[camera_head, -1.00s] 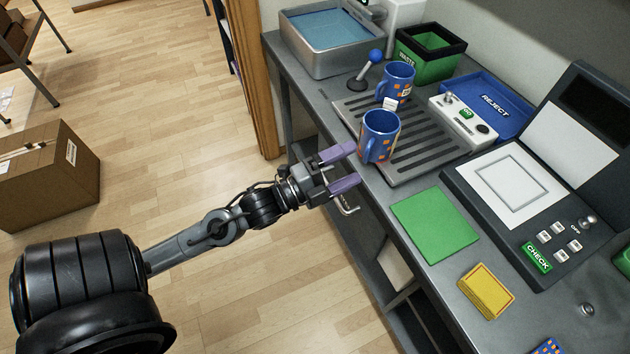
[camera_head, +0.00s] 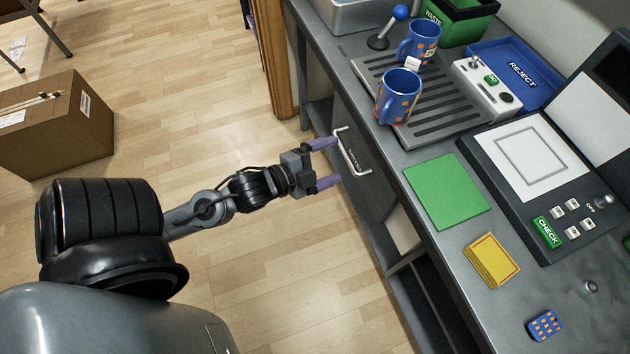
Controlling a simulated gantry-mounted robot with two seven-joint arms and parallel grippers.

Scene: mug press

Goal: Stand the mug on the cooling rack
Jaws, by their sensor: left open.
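A blue mug with orange squares (camera_head: 397,97) stands upright on the near left edge part of the grey slatted cooling rack (camera_head: 447,128). A second, similar blue mug (camera_head: 420,40) stands behind it, with a small white tag between them. My left gripper (camera_head: 331,164) is open and empty, left of and below the counter edge, apart from both mugs. Its purple fingers are close to a metal drawer handle (camera_head: 353,152); I cannot tell whether they touch it. My right gripper is not in view.
Right of the rack are a control box (camera_head: 482,88) and a blue reject tray (camera_head: 513,72). A blue-knobbed lever (camera_head: 380,40) and green waste bin (camera_head: 462,20) stand behind. A green mat (camera_head: 446,191), yellow pad (camera_head: 491,260) and check console (camera_head: 545,225) occupy the counter.

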